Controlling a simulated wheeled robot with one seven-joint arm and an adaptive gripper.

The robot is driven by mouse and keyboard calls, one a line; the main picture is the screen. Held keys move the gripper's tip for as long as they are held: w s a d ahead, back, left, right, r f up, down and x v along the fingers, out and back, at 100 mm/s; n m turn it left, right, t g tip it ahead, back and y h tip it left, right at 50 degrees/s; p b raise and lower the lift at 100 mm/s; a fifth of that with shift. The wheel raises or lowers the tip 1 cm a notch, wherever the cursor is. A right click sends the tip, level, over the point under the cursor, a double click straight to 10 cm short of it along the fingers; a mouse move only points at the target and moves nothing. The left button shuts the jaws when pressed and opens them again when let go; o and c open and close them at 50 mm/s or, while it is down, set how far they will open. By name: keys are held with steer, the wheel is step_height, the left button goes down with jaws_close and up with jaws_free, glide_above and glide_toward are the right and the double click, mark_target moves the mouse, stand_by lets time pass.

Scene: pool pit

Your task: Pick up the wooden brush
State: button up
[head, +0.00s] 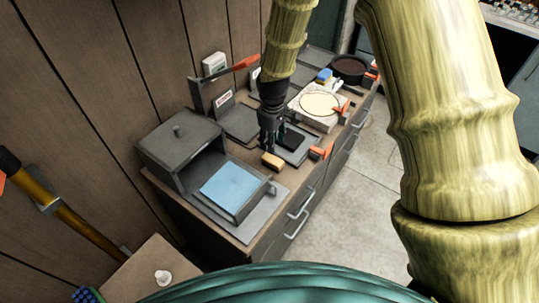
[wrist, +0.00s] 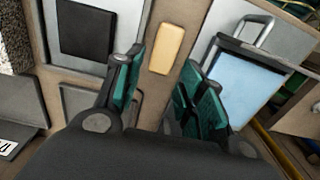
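The wooden brush is a small tan block (wrist: 167,48) lying on the wooden counter in the wrist view, just beyond and between my fingertips. It also shows in the head view (head: 272,161), just below my gripper (head: 269,143). In the wrist view my gripper (wrist: 158,66) is open, with its green-padded fingers apart and nothing between them. The fingers appear above the brush and do not visibly touch it. No bristles can be made out.
A grey tray with a blue panel (head: 230,190) lies to the brush's left, beside a dark grey box (head: 180,140). A black square pad (wrist: 86,32) lies on a grey plate to its other side. Orange-handled tools (head: 320,153) lie near the counter's front edge.

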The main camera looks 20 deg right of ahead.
mark_target(273, 159)
steer(key=shift+s+f+p, duration=0.2)
steer(key=shift+s+f, duration=0.1)
steer(key=shift+f, duration=0.2)
steer(key=shift+s+f+p, duration=0.15)
steer(key=shift+s+f, duration=0.15)
steer(key=shift+f, duration=0.2)
steer(key=f, duration=0.1)
steer(key=w+f, duration=0.1)
steer(key=shift+f, duration=0.3)
steer(key=shift+s+p, duration=0.3)
steer(key=shift+s, duration=0.05)
steer(key=shift+f, duration=0.25)
steer(key=shift+f+p, duration=1.05)
steer(key=shift+f, duration=1.3)
steer(key=shift+c, duration=0.3)
steer(key=c, duration=0.7)
steer(key=shift+c, duration=0.2)
